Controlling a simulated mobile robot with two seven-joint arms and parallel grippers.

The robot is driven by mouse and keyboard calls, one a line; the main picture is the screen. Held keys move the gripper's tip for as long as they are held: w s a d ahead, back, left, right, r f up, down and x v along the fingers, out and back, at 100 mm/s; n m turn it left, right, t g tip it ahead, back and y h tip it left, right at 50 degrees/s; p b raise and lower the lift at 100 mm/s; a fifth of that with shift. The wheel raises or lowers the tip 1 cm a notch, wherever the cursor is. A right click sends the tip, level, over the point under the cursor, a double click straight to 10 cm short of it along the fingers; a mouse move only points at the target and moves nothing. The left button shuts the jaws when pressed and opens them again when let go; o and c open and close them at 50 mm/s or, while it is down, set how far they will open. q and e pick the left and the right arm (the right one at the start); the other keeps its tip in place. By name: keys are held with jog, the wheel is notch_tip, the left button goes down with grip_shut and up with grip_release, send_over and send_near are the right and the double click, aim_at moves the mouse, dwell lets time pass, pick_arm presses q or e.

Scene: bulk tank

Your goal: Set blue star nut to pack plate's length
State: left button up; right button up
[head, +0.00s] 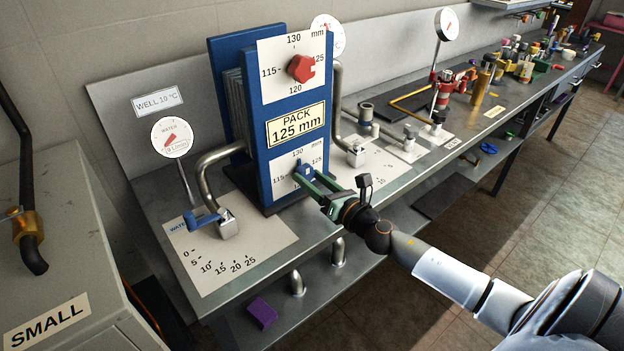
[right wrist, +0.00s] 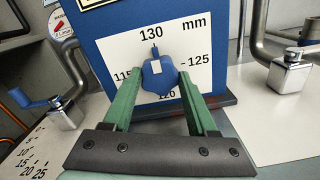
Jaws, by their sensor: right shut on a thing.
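The blue star nut (head: 306,170) sits on the lower white dial (head: 283,168) on the front of the blue pack. The right wrist view shows the nut (right wrist: 160,78) close up, with a white mark and a thin tip pointing up close to 130. The dial (right wrist: 205,58) there reads 115, 120, 125 and 130 mm. The yellow pack plate (head: 296,124) reads "PACK 125 mm". My right gripper (head: 311,178) has its green fingers on both sides of the nut, shut on it; the right wrist view also shows this gripper (right wrist: 160,84). My left gripper is not in view.
A red star nut (head: 301,68) sits on the upper dial. A blue-handled water valve (head: 205,219) with a scale is left of the pack; another valve (head: 355,157) is right of it. A purple block (head: 262,313) lies on the lower shelf.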

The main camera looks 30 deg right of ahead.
jog(key=shift+c, duration=0.8)
jog(key=shift+m, duration=0.3)
jog(key=m, duration=0.3)
jog(key=shift+m+p, duration=0.3)
jog(key=m+p, duration=0.1)
jog(key=m, duration=0.3)
jog(key=shift+m, duration=0.3)
jog(key=m+p, duration=0.1)
jog(key=m, duration=0.3)
jog(key=shift+p, duration=0.4)
jog(key=shift+f+m+p, duration=0.15)
jog(key=shift+m+p, duration=0.75)
jog(key=shift+m, duration=1.6)
